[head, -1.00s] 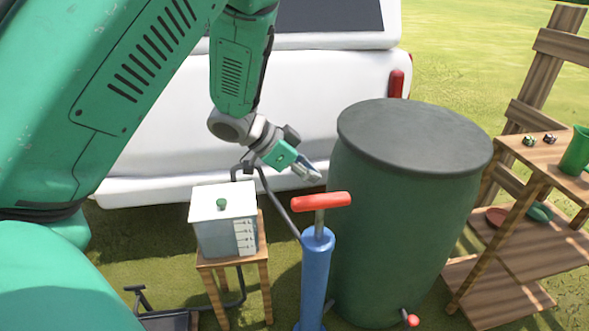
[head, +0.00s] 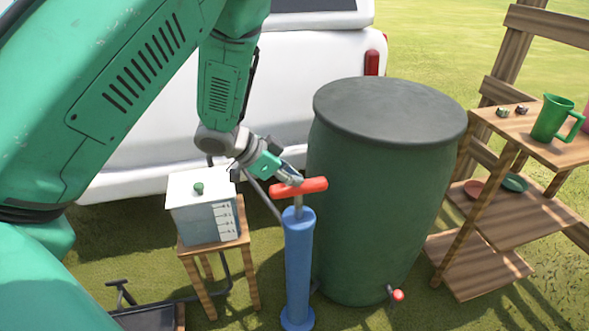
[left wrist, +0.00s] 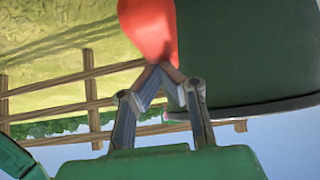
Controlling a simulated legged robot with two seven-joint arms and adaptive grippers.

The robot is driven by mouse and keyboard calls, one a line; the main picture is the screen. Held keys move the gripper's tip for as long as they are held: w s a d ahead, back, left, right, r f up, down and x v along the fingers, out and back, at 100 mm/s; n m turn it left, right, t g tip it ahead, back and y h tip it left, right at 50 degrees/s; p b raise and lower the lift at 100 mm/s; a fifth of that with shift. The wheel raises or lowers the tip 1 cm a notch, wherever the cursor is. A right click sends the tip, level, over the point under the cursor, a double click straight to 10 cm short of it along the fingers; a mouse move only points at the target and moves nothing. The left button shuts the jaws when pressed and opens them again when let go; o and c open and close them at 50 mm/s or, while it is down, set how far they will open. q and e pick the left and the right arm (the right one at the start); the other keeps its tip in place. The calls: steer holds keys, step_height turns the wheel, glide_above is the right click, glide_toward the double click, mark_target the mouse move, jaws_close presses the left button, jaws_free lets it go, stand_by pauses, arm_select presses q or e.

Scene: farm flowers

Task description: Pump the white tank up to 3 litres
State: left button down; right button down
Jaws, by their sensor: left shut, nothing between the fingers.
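The white tank (head: 205,212) stands on a small wooden stool, with a green cap on top and level marks on its front; the level inside is too small to read. The blue pump (head: 298,262) stands upright to its right, its red handle (head: 310,186) a short way above the body on a grey rod. My left gripper (head: 292,178) is shut and empty, close to the left part of the handle. In the left wrist view the handle (left wrist: 148,30) lies just beyond the fingertips (left wrist: 160,68); contact cannot be told. My right gripper is out of view.
A large dark green barrel (head: 375,220) with a red-handled tap (head: 397,295) stands right behind the pump. A wooden shelf (head: 500,225) with a green jug (head: 552,118) is at right. A white vehicle (head: 150,130) stands behind. Hoses run near the stool.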

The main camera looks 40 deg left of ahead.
mark_target(270, 189)
arm_select(q)
step_height(270, 189, down, 7)
steer(key=shift+s+a+r+b, duration=0.1)
steer(key=shift+a+b, duration=0.05)
steer(key=shift+b, duration=0.3)
steer(key=shift+s, duration=0.1)
steer(key=r+p, duration=0.4)
steer(key=p, duration=0.1)
steer(key=shift+w+r, duration=0.2)
steer(key=shift+r, duration=0.15)
steer(key=p+v, duration=0.2)
steer(key=v, duration=0.6)
steer(key=shift+r+p, duration=0.1)
steer(key=shift+p, duration=0.2)
steer(key=shift+s+a+r, duration=0.25)
steer(key=shift+s+r, duration=0.2)
steer(key=shift+s, duration=0.05)
steer(key=shift+a+f, duration=0.1)
steer(key=shift+a, duration=0.1)
